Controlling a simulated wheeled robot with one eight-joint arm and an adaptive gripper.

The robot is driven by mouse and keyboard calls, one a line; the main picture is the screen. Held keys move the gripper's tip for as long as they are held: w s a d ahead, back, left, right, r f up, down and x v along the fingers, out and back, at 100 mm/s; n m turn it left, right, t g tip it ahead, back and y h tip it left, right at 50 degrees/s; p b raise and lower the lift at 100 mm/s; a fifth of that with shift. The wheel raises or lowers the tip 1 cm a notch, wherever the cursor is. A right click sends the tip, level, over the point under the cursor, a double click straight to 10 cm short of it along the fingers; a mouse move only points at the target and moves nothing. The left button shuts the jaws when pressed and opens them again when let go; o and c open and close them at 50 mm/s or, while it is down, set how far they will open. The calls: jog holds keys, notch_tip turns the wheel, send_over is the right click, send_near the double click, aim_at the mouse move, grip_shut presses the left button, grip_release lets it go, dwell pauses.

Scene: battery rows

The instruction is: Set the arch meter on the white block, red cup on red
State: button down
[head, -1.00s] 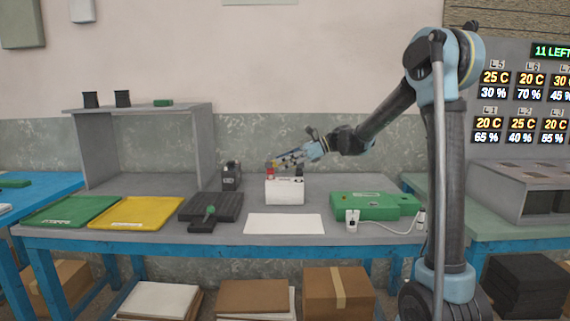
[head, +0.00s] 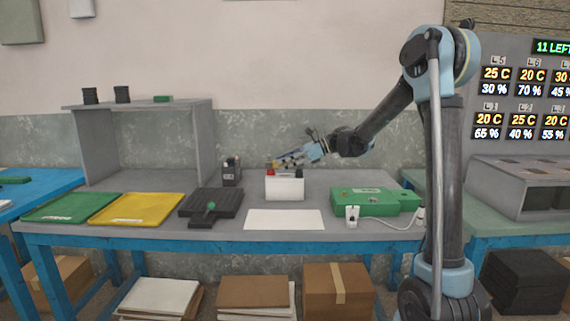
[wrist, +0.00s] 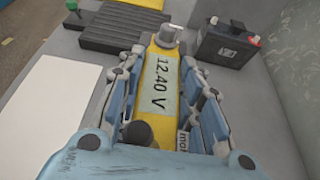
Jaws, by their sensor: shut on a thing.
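The arch meter (wrist: 163,85) is yellow, with a display reading 12.40 V and a grey round piece at its far end. My gripper (wrist: 172,95) is shut on it, one finger along each side. In the head view my gripper (head: 290,160) is right above the white block (head: 285,188). A red piece (head: 270,170) shows at the left of the block's top and a dark piece (head: 299,173) at the right. Cup and terminal blend together there; the red cup appears at the red side. The wrist view mostly hides the block under the meter.
A black battery (head: 232,172) stands behind left of the block. A white sheet (head: 284,219) lies in front, a dark ribbed pad (head: 211,202) at left, a green case (head: 364,203) at right. Yellow (head: 137,209) and green (head: 71,207) trays lie farther left.

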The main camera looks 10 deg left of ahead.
jog(key=c, duration=1.1)
grip_release()
jog(key=shift+o, duration=0.2)
jog(key=shift+d, duration=0.1)
jog(key=v, duration=1.1)
jog(key=shift+d+r, duration=0.2)
jog(key=shift+d, duration=0.15)
jog(key=shift+w, duration=0.1)
jog(key=s+d+f+n+t+h, duration=0.1)
jog(key=s+d+f+n, duration=0.15)
jog(key=s, duration=0.45)
jog(key=s+d+f+n+h, duration=0.1)
jog(key=s+d+h, duration=0.1)
jog(key=s+d, duration=0.3)
jog(key=s+d+f+n+t+h, duration=0.1)
jog(key=s+d+f+n, duration=0.1)
jog(key=s, duration=0.6)
jog(key=s+d+f+n+t+h, duration=0.1)
jog(key=s+d+f+n+h, duration=0.2)
jog(key=d+f, duration=0.3)
jog(key=s+d+f+n+t+h, duration=0.1)
jog(key=s+d+f+n+h, duration=0.2)
jog(key=s+d+f, duration=0.3)
jog(key=s+d+f+n+t+h, duration=0.1)
jog(key=s+d+f+n+h, duration=0.2)
jog(key=d, duration=1)
notch_tip(320, 180, down, 3)
jog(key=shift+s+r+n, duration=0.1)
jog(key=shift+s+n, duration=0.35)
jog(key=shift+s, duration=0.5)
